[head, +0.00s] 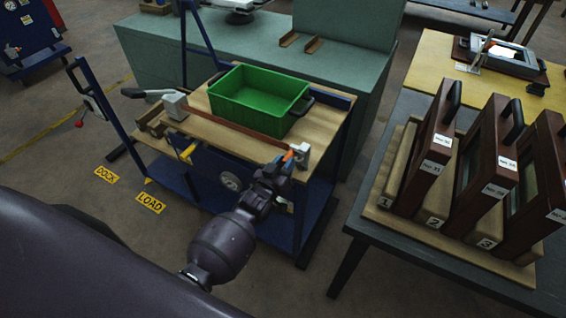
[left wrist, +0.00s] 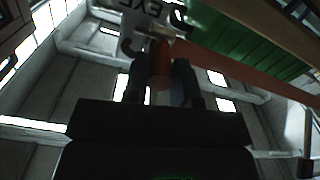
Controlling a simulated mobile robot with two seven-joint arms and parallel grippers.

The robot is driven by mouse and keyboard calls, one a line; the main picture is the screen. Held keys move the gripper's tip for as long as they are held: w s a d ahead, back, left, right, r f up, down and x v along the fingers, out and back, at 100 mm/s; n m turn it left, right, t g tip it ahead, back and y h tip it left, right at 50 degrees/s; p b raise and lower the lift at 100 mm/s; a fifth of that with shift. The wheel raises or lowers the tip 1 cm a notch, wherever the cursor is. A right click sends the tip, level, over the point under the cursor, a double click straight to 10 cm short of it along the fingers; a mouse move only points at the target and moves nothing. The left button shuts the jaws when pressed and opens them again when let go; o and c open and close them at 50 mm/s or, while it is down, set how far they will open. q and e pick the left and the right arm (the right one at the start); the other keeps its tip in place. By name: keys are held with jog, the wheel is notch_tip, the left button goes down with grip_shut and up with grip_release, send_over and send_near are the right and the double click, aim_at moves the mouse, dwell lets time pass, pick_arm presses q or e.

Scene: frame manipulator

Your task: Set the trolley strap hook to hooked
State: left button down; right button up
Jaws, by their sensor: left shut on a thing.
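The trolley (head: 172,172) is a blue frame with a wooden deck. A red-brown strap (head: 235,122) runs across its deck from a grey block with a lever (head: 174,104) to the near right corner. There, a light eye block (head: 301,150) stands beside the orange grip of the strap hook (head: 289,156). My left gripper (head: 280,166) is shut on this grip, which shows between the fingers in the left wrist view (left wrist: 160,66). A dark curved piece (left wrist: 128,48) shows near the block lettered EYE (left wrist: 140,12). I cannot tell whether the hook is engaged. My right gripper is out of view.
A green crate (head: 260,98) sits on the deck behind the strap. At right, a dark table (head: 400,232) holds several upright brown frames (head: 425,150) in numbered slots. A green bench (head: 150,52) stands behind the trolley. Floor is clear between trolley and table.

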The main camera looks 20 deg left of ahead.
pick_arm(q)
jog(key=c, duration=1)
grip_release()
jog(key=shift+d, duration=0.35)
jog(key=shift+o, duration=0.4)
jog(key=shift+s+a, duration=0.1)
jog(key=shift+a, duration=0.05)
jog(key=s, duration=1)
jog(key=shift+s+a+p, duration=0.3)
jog(key=shift+a, duration=0.05)
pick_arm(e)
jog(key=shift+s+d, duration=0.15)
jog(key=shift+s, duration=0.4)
pick_arm(q)
jog(key=shift+f, duration=0.1)
